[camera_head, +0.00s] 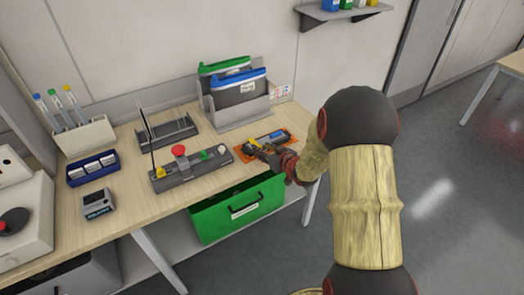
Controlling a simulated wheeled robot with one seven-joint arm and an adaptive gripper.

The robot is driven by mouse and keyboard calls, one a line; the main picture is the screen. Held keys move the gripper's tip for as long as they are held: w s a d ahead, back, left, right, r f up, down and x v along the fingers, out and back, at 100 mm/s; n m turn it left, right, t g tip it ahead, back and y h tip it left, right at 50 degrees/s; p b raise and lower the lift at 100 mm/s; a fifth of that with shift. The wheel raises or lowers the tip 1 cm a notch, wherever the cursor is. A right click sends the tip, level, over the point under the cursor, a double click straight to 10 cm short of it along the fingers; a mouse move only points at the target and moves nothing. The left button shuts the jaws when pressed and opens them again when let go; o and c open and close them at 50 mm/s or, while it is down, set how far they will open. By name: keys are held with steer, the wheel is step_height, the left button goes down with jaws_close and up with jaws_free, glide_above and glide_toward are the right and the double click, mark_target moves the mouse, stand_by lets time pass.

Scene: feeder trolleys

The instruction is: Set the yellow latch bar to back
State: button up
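A small yellow piece (253,143), which looks like the latch bar, shows on an orange mat (241,157) near the right end of the table. My gripper (261,151) reaches in from the right, with its dark fingers low over the mat, right at the yellow piece. The fingers and hand hide part of it. I cannot tell whether they touch the piece, how the bar is set, or whether the fingers are open or shut.
A blue item (278,134) lies on the mat behind my gripper. A control box (192,169) with a red button stands left of it. A grey holder (238,117) with folders stands behind. A green drawer (238,211) hangs open below the table's front edge.

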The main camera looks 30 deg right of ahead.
steer(key=shift+w+f, duration=0.25)
steer(key=shift+w, duration=0.25)
steer(key=c, duration=0.7)
jaws_close()
